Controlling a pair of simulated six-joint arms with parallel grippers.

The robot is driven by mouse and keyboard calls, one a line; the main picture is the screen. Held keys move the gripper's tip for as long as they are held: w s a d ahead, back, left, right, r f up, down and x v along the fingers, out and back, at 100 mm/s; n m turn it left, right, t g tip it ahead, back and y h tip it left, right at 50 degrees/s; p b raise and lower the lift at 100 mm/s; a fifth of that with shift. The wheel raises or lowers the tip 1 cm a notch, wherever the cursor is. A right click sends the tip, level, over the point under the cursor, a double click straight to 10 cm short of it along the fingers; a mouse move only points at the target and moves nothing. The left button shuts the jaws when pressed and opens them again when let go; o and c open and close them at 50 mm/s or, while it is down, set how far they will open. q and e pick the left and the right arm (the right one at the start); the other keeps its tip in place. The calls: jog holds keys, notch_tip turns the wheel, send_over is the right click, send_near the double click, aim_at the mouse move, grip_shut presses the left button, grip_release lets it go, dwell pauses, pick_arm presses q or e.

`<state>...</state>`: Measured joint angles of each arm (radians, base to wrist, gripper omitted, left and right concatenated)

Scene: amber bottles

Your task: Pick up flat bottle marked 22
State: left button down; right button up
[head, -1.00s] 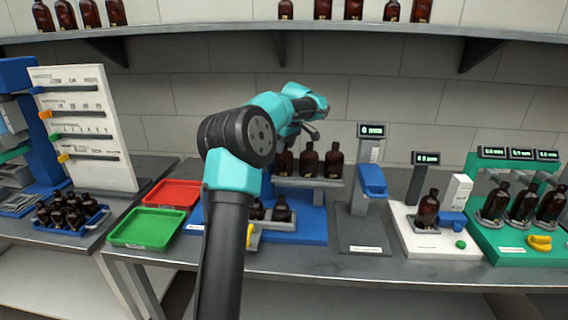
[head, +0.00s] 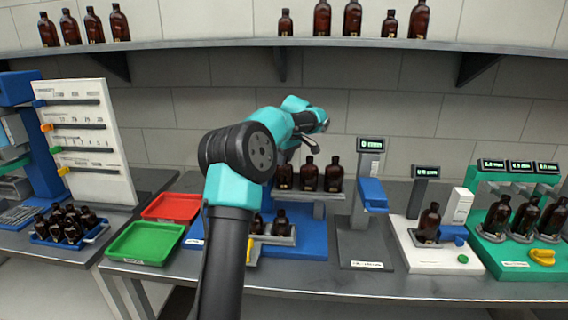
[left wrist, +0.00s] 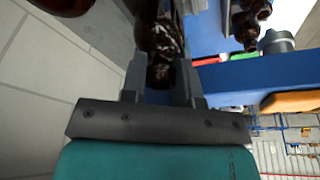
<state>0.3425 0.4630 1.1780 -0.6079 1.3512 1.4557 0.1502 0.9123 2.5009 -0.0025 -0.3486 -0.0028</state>
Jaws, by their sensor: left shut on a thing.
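My left gripper (head: 312,148) is at the back of the bench, by the raised rack (head: 318,196) with its row of amber bottles (head: 309,176). Its fingers are mostly hidden behind my own arm links in the head view. In the left wrist view, the left gripper (left wrist: 160,85) is shut on a dark amber bottle (left wrist: 160,40), held between the two grey fingers. No number on the held bottle is legible, so I cannot tell whether it is marked 22. My right gripper is not in view.
A shelf (head: 230,42) with several amber bottles runs above. A green tray (head: 146,243) and a red tray (head: 172,207) lie left of my arm. A grey stand with a display (head: 371,144) and a white station (head: 438,258) stand to the right.

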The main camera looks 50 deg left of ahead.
pick_arm(q)
jog(key=shift+r, duration=1.65)
jog(key=s+d+r, duration=0.1)
jog(key=s+d, duration=0.9)
jog(key=d, duration=0.2)
jog(key=shift+s+r, duration=0.15)
jog(key=shift+s, duration=0.15)
